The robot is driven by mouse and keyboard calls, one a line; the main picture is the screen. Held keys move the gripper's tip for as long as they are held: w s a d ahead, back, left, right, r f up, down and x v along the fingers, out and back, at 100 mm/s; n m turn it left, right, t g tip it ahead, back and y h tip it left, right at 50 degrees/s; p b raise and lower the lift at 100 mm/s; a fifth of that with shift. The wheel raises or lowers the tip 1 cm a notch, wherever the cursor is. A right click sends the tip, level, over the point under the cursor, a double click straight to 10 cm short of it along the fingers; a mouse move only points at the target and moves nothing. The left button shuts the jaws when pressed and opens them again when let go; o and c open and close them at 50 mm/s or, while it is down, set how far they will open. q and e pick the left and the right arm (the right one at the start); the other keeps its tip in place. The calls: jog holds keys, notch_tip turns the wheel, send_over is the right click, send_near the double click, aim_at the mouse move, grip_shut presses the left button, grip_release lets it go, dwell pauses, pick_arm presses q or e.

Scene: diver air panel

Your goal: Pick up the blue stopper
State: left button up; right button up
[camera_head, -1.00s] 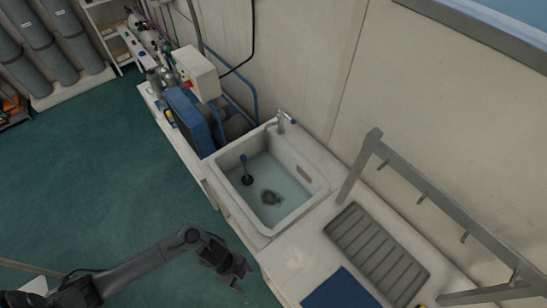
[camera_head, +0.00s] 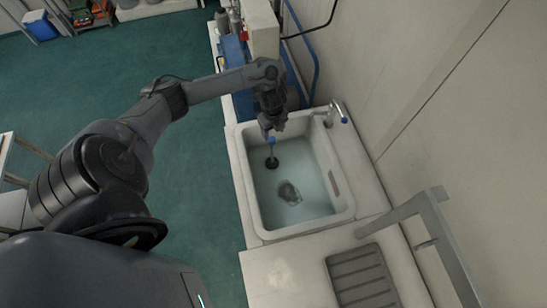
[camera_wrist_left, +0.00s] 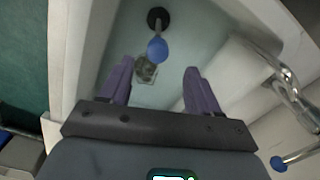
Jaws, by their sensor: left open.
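The blue stopper (camera_head: 271,141) stands in the water-filled sink (camera_head: 245,185), near the sink's far left corner, with a blue knob on top of a stem and a dark round base (camera_head: 271,163). In the left wrist view, its blue knob (camera_wrist_left: 157,49) shows ahead of and between my two fingers. My left gripper (camera_head: 270,132) is open and empty, pointing down over the far left part of the sink, close above the knob. It also shows in the left wrist view (camera_wrist_left: 158,85). My right gripper is not in view.
A tap (camera_head: 335,112) with a blue-tipped handle stands at the sink's back right corner. A ribbed drainer (camera_head: 360,275) and a metal rack (camera_head: 428,215) are nearer. Blue equipment stands beyond the sink.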

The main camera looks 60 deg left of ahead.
aim_at(272, 138)
pick_arm(q)
jog(key=shift+s+a+f+b, duration=0.1)
jog(key=shift+f+b, duration=0.1)
jog(key=shift+f, duration=1.9)
jog(key=shift+s+a+f+b, duration=0.1)
jog(key=shift+f+b, duration=0.1)
jog(key=shift+f, duration=1.9)
grip_shut()
